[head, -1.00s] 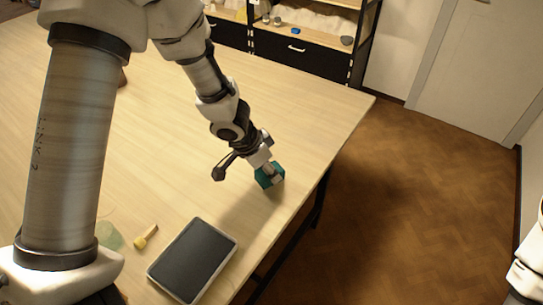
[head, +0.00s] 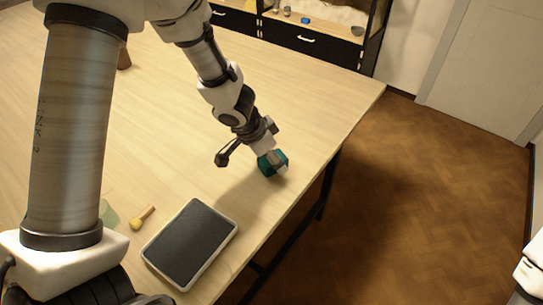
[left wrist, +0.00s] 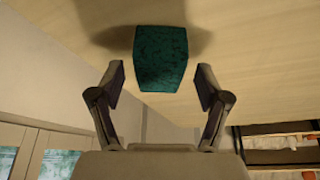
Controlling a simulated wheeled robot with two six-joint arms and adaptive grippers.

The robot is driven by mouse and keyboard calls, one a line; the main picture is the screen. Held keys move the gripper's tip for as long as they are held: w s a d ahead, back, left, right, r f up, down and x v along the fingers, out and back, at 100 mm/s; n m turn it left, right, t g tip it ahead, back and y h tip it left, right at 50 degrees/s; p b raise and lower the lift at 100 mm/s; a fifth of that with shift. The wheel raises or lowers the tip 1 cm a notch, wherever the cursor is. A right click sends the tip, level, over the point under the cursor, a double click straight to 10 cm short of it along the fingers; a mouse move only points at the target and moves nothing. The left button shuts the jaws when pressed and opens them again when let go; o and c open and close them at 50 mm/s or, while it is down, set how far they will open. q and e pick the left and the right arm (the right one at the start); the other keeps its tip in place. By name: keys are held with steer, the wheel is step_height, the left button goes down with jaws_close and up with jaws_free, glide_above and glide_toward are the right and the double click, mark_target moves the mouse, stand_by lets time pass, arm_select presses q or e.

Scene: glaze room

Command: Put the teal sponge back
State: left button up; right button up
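The teal sponge (head: 266,166) is near the right edge of the wooden table in the head view. It also shows in the left wrist view (left wrist: 161,58), casting a shadow on the tabletop. My left gripper (head: 274,160) reaches down to it, with a finger partly covering it. In the left wrist view my left gripper (left wrist: 160,85) is open, one finger on each side of the sponge, with a visible gap on both sides. My right gripper is not visible; only a bit of my right arm shows at the right edge.
A dark tray with a light rim (head: 234,229) lies on the table nearer me. A small yellow-headed tool (head: 142,218) and a pale green piece (head: 109,214) lie left of it. A shelf unit with black drawers (head: 318,46) stands behind the table. The floor to the right is clear.

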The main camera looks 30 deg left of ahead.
arm_select(q)
steer(key=p+v, duration=0.8)
steer(key=v, duration=0.4)
steer(key=shift+r, duration=0.2)
